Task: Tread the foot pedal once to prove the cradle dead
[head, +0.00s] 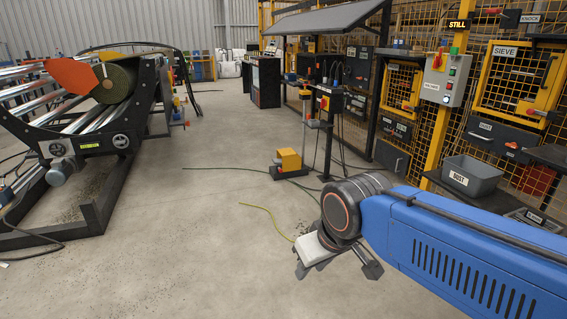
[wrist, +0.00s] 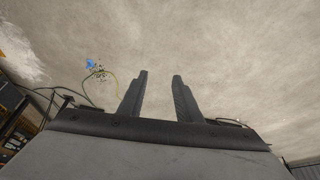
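The foot pedal (head: 289,160) has a yellow hood on a dark base and stands on the concrete floor, mid-picture in the head view, below a slim post. My gripper (head: 338,268) hangs above the floor, nearer to me and right of the pedal, apart from it. In the wrist view my gripper (wrist: 160,76) has its two dark fingers apart, with only bare floor between them. I cannot make out the pedal in the wrist view. The cradle (head: 124,141) stands at the left, a black frame with shiny rollers, a dark green roll (head: 121,82) and an orange plate (head: 72,75).
A yellow-green cable (head: 270,218) and dark cables lie on the floor near the pedal. A control box (head: 445,78) sits on a yellow post at the right, beside mesh cages and a grey bin (head: 472,176). The floor between cradle and pedal is mostly clear.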

